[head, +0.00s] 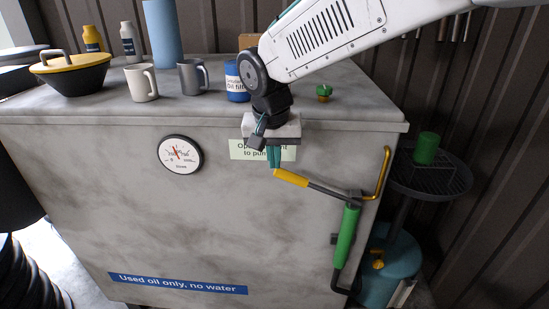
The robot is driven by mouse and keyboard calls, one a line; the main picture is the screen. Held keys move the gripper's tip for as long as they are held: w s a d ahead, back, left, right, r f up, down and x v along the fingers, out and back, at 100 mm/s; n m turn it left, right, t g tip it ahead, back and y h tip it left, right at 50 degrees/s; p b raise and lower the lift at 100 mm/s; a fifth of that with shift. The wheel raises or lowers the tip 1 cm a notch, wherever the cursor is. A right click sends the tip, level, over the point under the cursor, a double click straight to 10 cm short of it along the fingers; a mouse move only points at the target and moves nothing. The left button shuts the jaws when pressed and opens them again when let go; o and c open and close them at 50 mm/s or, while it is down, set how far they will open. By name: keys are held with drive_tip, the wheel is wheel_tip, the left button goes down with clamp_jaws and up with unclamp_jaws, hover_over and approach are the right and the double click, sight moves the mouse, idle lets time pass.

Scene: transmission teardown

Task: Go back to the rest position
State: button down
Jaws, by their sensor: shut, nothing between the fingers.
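My gripper (274,160) hangs in front of the upper front face of the grey cabinet (130,215). Its fingers point down and are shut with nothing between them. My white arm reaches in from the top right and bends down at a dark wrist joint. Just below the fingertips is the yellow grip of a dark crank handle (291,177). I cannot tell whether the fingers touch that grip. My gripper hides part of a pale green label (246,150) on the cabinet front.
On the cabinet top stand a black pan with a yellow lid (70,72), a white mug (141,83), a grey mug (192,77) and a blue oil filter can (236,82). A green-handled pump (346,235) is on the right front. A drain stand (430,175) is further right.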

drive_tip(key=s+d+r+g, duration=0.1)
drive_tip(key=s+d+r, duration=0.1)
drive_tip(key=s+d, duration=2.3)
drive_tip(key=d, duration=0.2)
drive_tip(key=shift+s+d, duration=0.35)
drive_tip(key=shift+d, duration=0.05)
drive_tip(key=shift+s+r, duration=0.1)
